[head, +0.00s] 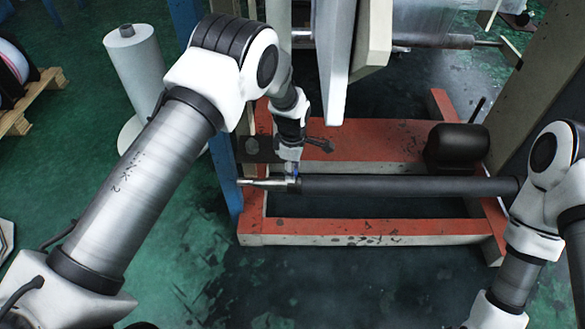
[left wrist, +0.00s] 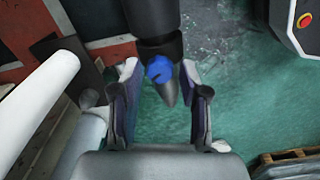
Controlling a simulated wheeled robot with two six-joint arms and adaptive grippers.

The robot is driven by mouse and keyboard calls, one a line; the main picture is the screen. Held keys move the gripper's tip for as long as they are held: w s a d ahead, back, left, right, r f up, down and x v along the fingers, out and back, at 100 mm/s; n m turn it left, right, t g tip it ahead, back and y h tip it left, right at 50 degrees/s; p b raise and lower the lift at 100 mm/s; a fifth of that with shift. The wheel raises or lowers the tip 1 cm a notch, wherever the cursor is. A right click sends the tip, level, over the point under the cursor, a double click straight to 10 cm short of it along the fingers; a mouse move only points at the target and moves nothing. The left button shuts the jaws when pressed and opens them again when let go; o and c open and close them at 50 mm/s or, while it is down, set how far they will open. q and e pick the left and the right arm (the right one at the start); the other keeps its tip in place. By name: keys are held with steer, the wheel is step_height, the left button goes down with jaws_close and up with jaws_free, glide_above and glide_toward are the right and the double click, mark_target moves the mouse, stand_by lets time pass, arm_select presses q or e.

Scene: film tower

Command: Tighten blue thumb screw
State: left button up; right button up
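The blue thumb screw (left wrist: 159,70) sits on the dark shaft collar, near the tapered metal shaft end (left wrist: 169,95). In the head view only a small blue spot of the screw (head: 295,170) shows beneath my left gripper (head: 290,165). In the left wrist view the two fingers of my left gripper (left wrist: 159,80) stand apart, one on each side of the screw. Gaps show between the fingers and the screw. The dark shaft (head: 410,187) runs level to the right from the collar. My right arm shows at the right, but its gripper does not.
A red-orange frame (head: 360,240) lies below the shaft, with a blue post (head: 226,175) at its left. Large pale plates (head: 338,55) hang close to the right of my left wrist. A white roll (head: 137,70) stands at left. Green floor is open at front.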

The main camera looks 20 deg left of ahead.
arm_select(q)
jaws_close()
steer(key=shift+m, duration=0.3)
steer(key=m+p, duration=0.1)
steer(key=m, duration=0.2)
steer(key=shift+m+p, duration=0.3)
steer(key=shift+p, duration=0.05)
steer(key=m+p, duration=0.1)
steer(key=m, duration=0.3)
steer(key=shift+m, duration=0.4)
steer(key=shift+o, duration=2.3)
jaws_free()
